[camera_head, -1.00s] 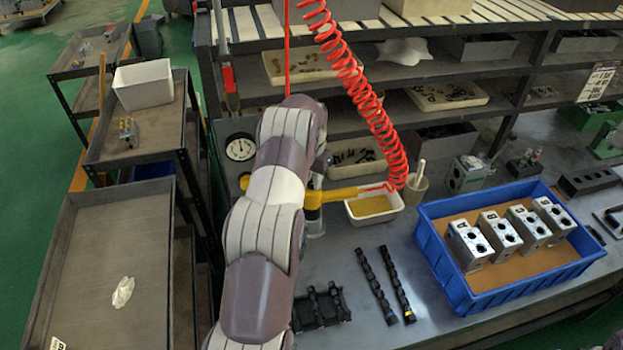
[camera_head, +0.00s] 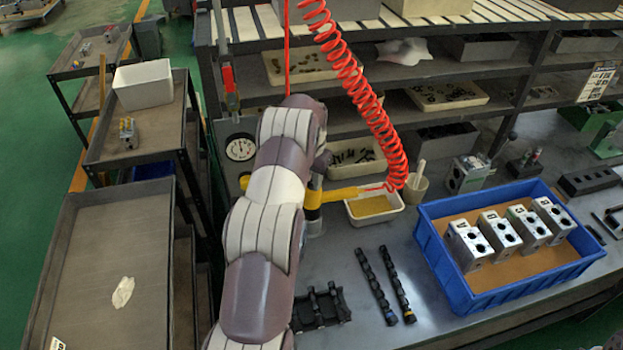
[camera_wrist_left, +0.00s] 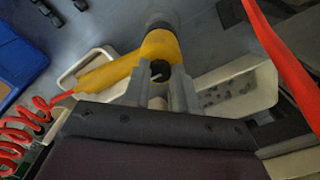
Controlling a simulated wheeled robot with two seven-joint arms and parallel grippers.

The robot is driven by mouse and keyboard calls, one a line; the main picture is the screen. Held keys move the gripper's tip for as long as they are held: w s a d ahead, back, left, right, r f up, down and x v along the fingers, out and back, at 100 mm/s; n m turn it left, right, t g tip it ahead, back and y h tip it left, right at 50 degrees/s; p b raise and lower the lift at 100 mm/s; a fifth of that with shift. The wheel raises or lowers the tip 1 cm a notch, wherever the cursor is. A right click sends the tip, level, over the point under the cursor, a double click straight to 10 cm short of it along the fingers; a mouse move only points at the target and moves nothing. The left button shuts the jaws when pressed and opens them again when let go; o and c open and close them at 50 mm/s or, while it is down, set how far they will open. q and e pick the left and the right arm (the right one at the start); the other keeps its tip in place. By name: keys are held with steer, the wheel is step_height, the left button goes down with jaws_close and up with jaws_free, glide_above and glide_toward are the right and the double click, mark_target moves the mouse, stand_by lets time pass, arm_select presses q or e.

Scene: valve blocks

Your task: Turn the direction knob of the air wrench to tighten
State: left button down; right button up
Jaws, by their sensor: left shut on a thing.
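The yellow air wrench (camera_head: 338,195) is behind my left arm in the head view, its handle pointing right to the red coiled hose. In the left wrist view the air wrench (camera_wrist_left: 112,74) fills the upper middle. Its dark round direction knob (camera_wrist_left: 160,70) faces the camera, with a light bar across it. My left gripper (camera_wrist_left: 162,88) is shut on the knob, with one grey finger on each side of it. In the head view that gripper is hidden behind my own arm. My right gripper is not in view.
A blue crate (camera_head: 437,250) with several metal valve blocks stands at the right. A white bin (camera_head: 374,219) with yellow contents sits under the wrench handle. The red coiled hose (camera_head: 362,90) hangs above. Dark camshaft-like parts (camera_head: 376,287) lie on the grey bench.

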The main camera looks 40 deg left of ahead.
arm_select(q)
steer(key=c, duration=0.9)
jaws_free()
step_height(320, 180, up, 13)
steer(key=p, duration=1.1)
steer(key=shift+f, duration=0.1)
